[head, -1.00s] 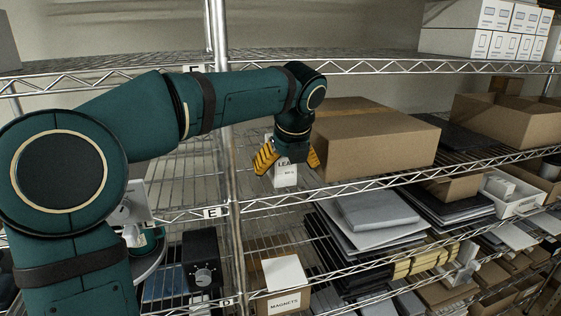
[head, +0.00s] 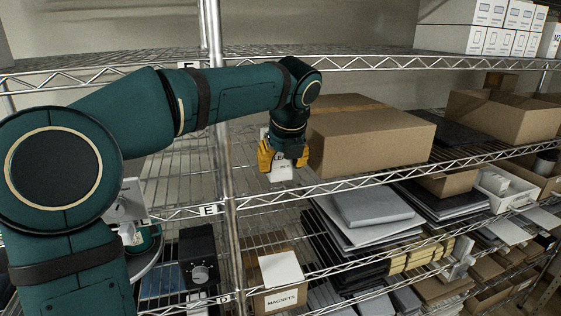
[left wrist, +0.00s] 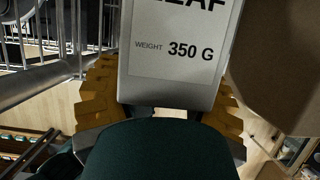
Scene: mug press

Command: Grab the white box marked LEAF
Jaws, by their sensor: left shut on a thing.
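The white box marked LEAF (head: 281,171) is on the shelf marked E in the head view, just left of a large cardboard box. My left gripper (head: 284,156) comes down on it from above, with its yellow fingers shut on the box from both sides. In the left wrist view the LEAF box (left wrist: 178,50) shows its label "350 G" close up, between the yellow fingers of the left gripper (left wrist: 160,105). I cannot tell whether the box still touches the shelf. My right gripper is not in view.
The large cardboard box (head: 367,140) stands close on the right of the gripper. A steel shelf post (head: 221,150) rises on the left. The wire shelf above (head: 380,62) runs over the arm. A MAGNETS box (head: 281,299) sits on the shelf below.

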